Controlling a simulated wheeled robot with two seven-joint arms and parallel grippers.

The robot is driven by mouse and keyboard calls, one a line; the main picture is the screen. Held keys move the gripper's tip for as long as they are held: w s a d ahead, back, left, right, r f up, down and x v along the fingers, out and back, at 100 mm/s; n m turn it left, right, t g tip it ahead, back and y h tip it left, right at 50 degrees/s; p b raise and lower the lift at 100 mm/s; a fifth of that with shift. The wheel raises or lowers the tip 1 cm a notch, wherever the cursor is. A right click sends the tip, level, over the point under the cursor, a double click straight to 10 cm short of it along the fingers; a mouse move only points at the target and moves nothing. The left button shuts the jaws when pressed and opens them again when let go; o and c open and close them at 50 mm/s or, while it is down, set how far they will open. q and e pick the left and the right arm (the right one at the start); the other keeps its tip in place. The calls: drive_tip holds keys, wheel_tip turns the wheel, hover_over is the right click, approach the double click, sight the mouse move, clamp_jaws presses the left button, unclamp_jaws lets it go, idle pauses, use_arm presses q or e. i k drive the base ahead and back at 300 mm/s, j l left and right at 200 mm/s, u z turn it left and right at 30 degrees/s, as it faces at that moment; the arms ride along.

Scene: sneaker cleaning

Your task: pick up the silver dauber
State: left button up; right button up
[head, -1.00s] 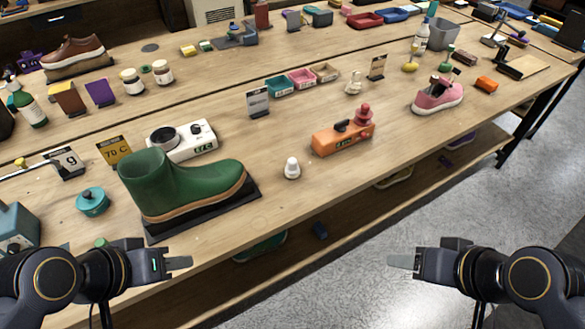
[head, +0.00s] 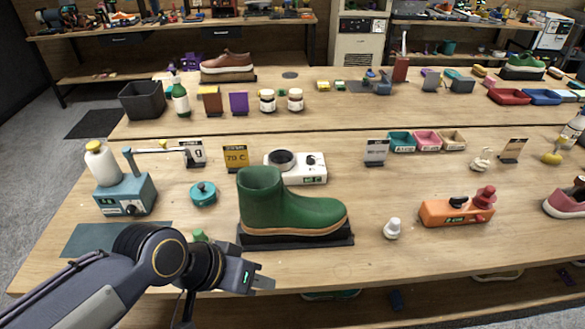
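A small pale dauber-like piece (head: 392,229), whitish to silver with a rounded top, stands upright on the front part of the table, right of the green boot. I take it for the silver dauber, though its colour is not certain. My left gripper (head: 263,282) is at the table's front edge, below and left of that piece and clearly apart from it. No object shows at its fingertips, and the gap between its fingers cannot be made out. My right gripper is out of the picture.
A green boot (head: 290,211) on a black base stands between my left gripper and the back. An orange device (head: 457,210) is right of the pale piece. A green knob (head: 199,236) and teal pot (head: 203,194) stand left. Bare tabletop surrounds the pale piece.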

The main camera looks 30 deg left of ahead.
sight(391, 232)
drive_tip(key=l+u, duration=0.15)
drive_tip(key=u, duration=0.35)
drive_tip(key=i+l+u, duration=0.1)
drive_tip(key=u, duration=0.4)
drive_tip(key=l+u, duration=0.25)
drive_tip(key=u, duration=0.25)
drive_tip(key=l+u, duration=0.2)
drive_tip(key=u, duration=0.25)
drive_tip(key=k+l+u, duration=0.1)
drive_tip(key=u, duration=0.4)
drive_tip(key=k+l+u, duration=0.4)
drive_tip(key=l, duration=0.25)
drive_tip(key=k+l+u, duration=0.4)
drive_tip(key=k+l, duration=0.35)
drive_tip(key=l, duration=0.2)
